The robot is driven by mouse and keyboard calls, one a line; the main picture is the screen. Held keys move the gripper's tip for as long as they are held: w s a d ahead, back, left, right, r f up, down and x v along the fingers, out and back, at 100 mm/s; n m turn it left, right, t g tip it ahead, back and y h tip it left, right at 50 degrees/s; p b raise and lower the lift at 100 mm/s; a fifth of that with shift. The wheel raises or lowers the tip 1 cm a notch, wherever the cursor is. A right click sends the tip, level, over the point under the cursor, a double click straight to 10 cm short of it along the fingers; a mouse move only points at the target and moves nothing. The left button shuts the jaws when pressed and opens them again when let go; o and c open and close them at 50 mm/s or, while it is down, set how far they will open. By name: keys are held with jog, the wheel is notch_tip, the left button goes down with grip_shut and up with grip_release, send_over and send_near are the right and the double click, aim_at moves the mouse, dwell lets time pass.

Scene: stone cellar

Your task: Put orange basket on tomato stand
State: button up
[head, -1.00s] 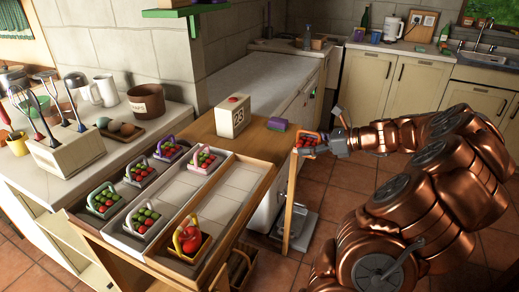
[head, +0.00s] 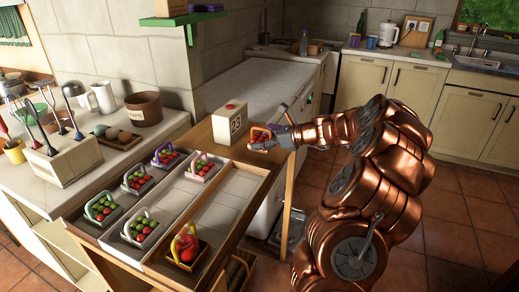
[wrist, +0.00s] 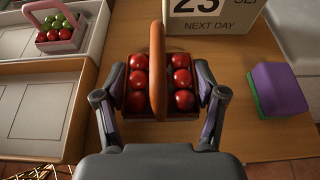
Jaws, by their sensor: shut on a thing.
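The orange basket (wrist: 158,75), an orange-handled holder full of red tomatoes, is between the fingers of my gripper (wrist: 160,115) in the wrist view. The fingers are shut on its two sides. In the head view the basket (head: 261,135) is over the wooden tabletop, near the calendar block; I cannot tell whether it touches the wood. The tomato stand (head: 215,215) is a wooden table with sunken trays.
A calendar block (head: 230,123) with a red button stands just beyond the basket. A purple and green block (wrist: 278,88) lies to the right in the wrist view. A yellow-handled basket (head: 186,250) stands at the near end. A counter with utensils (head: 70,150) is at left.

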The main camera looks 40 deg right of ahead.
aim_at(260, 155)
jog(key=shift+w+a+f, duration=0.1)
jog(key=shift+w+f, duration=0.1)
jog(key=shift+f, duration=0.7)
jog(key=shift+w+a+f, duration=0.1)
jog(key=shift+w+f, duration=0.1)
jog(key=shift+f, duration=0.7)
jog(key=o, duration=1.2)
jog(key=shift+f, duration=0.1)
jog(key=shift+c, duration=0.2)
jog(key=shift+s+d+r, duration=0.25)
jog(key=shift+s+r, duration=0.05)
jog(key=shift+s, duration=0.05)
jog(key=v, duration=1.1)
jog(key=shift+d, duration=0.1)
